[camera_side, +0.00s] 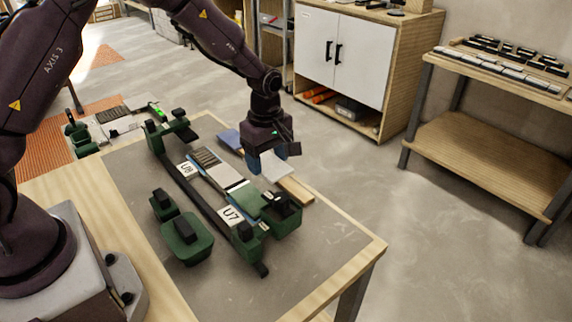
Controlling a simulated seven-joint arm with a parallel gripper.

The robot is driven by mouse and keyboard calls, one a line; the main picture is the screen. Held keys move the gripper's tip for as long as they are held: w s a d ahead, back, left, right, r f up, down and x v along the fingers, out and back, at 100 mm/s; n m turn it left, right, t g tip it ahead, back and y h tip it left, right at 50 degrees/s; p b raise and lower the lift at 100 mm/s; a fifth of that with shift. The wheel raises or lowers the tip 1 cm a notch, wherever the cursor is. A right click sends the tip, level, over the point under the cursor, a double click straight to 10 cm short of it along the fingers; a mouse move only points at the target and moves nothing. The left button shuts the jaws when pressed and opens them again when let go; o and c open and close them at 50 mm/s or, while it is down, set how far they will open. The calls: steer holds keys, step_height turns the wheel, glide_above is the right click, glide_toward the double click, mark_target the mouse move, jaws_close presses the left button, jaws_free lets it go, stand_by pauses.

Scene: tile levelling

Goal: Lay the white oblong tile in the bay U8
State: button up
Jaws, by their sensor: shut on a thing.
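My gripper (272,153) is shut on a white oblong tile (275,168), held above the far right side of the fixture on the work table. The tile's edge at the jaws is partly hidden by the gripper. The U8 label (187,169) stands on the dark rail at the left of the fixture, beside a row with a dark ribbed piece (206,157) and a pale piece (222,174). The U7 label (231,215) is nearer the front, beside a green block (250,199). I cannot tell the exact bounds of bay U8.
Green clamps (172,130) stand at the fixture's far end, with more (283,214) near its front. Two green handled blocks (187,240) sit left of the rail. A blue piece (230,140) and a wooden strip (296,190) lie near my gripper. The table's front right is clear.

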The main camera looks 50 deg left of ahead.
steer(key=s+r, duration=0.3)
steer(key=s, duration=0.3)
glide_toward(205, 157)
steer(key=shift+f, duration=3.2)
steer(key=shift+f, duration=0.55)
steer(key=o, duration=0.9)
steer(key=shift+o, duration=0.2)
